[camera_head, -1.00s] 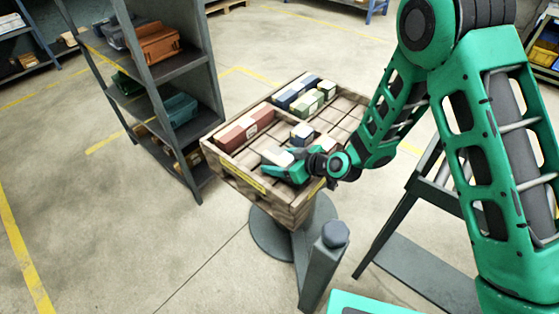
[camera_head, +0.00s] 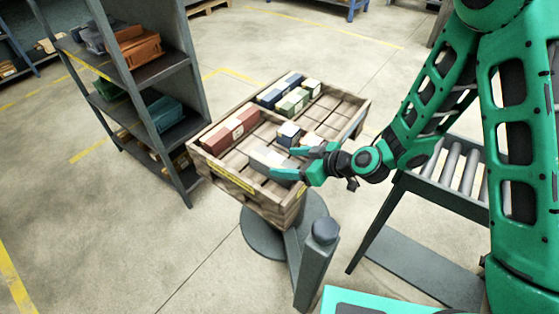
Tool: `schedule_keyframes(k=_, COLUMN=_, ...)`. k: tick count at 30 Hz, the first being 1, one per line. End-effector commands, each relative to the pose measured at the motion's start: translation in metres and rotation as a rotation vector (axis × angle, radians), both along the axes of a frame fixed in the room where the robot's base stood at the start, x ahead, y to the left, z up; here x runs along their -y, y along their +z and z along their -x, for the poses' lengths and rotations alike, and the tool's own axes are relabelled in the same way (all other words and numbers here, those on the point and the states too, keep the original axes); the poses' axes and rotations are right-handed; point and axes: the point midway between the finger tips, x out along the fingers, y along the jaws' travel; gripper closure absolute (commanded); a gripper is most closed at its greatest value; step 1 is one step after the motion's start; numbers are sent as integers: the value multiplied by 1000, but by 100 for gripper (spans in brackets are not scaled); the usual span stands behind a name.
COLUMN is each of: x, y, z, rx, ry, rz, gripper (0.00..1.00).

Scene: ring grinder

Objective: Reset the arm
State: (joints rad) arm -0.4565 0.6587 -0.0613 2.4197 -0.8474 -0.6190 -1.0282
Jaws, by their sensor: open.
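My green gripper (camera_head: 290,162) is at the near right part of a wooden crate (camera_head: 232,180). Its two fingers are spread apart and point left over the crate. A pale grey-white block (camera_head: 266,157) lies in the crate just at the fingertips. I cannot tell whether the fingers touch it. My arm reaches in from the right side of the picture, bent at the elbow.
The crate holds red blocks (camera_head: 231,129) at left, blue blocks (camera_head: 281,89) and green blocks (camera_head: 292,101) at the back, and a blue-white block (camera_head: 288,134) near my gripper. A shelf rack (camera_head: 181,116) stands left, a roller conveyor (camera_head: 462,168) right. A grey post (camera_head: 316,265) stands in front.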

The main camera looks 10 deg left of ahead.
Motion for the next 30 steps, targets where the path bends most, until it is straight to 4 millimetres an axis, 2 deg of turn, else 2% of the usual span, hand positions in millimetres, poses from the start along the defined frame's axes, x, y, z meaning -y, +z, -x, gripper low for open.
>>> schedule_keyframes(k=6, x=12, y=8, z=5, rx=0, ry=-1, rz=0, gripper=33)
schedule_keyframes(k=23, x=14, y=10, z=5, rx=0, ry=-1, rz=2, gripper=33)
schedule_keyframes(k=26, x=20, y=18, z=2, rx=-7, ry=-5, rz=11, gripper=33)
schedule_keyframes(k=30, x=45, y=38, z=-5, rx=-41, ry=-31, rz=54, gripper=33)
